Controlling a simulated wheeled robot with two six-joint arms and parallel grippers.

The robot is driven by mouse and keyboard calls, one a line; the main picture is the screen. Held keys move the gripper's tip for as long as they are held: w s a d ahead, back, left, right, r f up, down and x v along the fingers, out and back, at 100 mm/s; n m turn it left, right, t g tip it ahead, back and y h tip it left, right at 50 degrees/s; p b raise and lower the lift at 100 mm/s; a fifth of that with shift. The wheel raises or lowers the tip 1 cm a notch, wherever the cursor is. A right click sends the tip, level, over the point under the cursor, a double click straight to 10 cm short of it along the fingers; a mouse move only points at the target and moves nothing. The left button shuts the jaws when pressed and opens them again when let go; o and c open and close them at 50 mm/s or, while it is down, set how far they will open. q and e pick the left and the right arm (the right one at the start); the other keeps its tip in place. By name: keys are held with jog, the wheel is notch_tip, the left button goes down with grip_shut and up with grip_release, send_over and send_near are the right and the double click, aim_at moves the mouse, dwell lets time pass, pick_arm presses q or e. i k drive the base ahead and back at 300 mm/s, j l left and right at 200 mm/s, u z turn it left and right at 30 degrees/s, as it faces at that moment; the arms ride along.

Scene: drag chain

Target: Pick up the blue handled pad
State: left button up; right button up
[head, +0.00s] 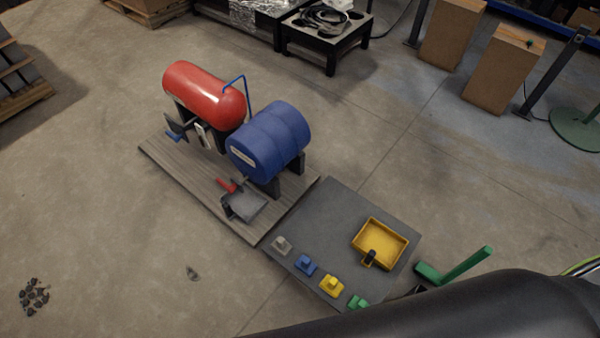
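The blue handled pad (305,264) is a small blue block with a raised grip on top. It sits on a dark grey square board (330,205), near the board's front-left edge. It stands in a row of similar pads, between a grey pad (282,245) and a yellow pad (331,286). Neither of my grippers shows in the head view.
A yellow tray (402,262) with a black knob is on the board's right side. A green angled piece (455,268) stands just right of the board. A blue drum (268,142) and a red tank (203,93) rest on a wooden platform (190,175). Floor at left is mostly clear.

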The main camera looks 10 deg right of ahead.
aim_at(305, 264)
jog(key=k+l+z, duration=0.1)
jog(key=k, duration=0.4)
jog(key=k+l+z, duration=0.1)
jog(key=k, duration=0.35)
jog(key=i+j+z, duration=0.2)
jog(key=i+j, duration=0.4)
jog(key=i+j+z, duration=0.15)
jog(key=i+j, duration=0.35)
jog(key=j, duration=0.15)
jog(key=z, duration=1.1)
